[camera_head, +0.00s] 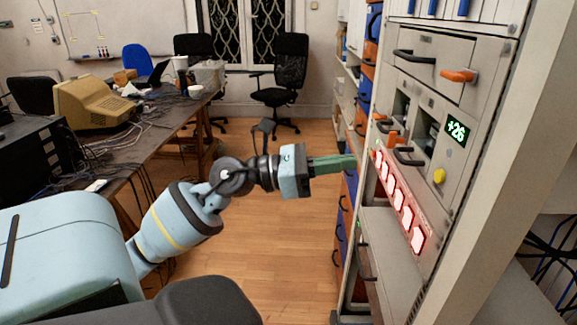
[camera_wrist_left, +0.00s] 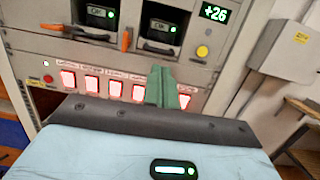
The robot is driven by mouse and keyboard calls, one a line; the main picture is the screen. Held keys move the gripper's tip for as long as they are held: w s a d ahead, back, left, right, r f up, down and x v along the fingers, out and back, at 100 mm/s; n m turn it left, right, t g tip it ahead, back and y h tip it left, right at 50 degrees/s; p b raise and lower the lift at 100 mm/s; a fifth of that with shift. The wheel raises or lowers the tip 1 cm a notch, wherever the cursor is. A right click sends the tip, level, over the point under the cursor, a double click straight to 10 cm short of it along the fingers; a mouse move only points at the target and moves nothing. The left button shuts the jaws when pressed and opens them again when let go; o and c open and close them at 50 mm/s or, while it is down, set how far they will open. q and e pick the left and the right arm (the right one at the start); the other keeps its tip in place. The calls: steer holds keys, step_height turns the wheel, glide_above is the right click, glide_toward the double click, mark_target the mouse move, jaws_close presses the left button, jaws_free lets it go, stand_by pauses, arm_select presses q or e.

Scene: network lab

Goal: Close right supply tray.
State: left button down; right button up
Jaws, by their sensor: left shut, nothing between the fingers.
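The supply trays sit in the upper part of the grey rack panel. The right supply tray (camera_wrist_left: 160,27) is a dark bay with a lit green screen and a black handle (camera_head: 409,156) along its lower front. The left tray (camera_wrist_left: 96,14) looks alike and lies to its left. I cannot tell how far either tray stands out. My left gripper (camera_head: 347,162) is shut and empty, its green fingers pointing right toward the rack. In the left wrist view, the fingers (camera_wrist_left: 163,87) overlap the red-lit buttons below the right tray; contact cannot be told. My right gripper is not in view.
A row of red-lit buttons (camera_head: 400,203) runs below the trays. Orange levers (camera_wrist_left: 126,38), a yellow knob (camera_head: 439,176) and a green "+26" display (camera_head: 456,132) are close by. A cluttered desk (camera_head: 130,125) stands at left; the wooden floor (camera_head: 265,245) between is open.

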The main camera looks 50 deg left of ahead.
arm_select(q)
steer(key=b+v, duration=0.2)
steer(key=v, duration=0.5)
steer(key=shift+a+f, duration=0.1)
steer(key=shift+f, duration=0.05)
stand_by(0.3)
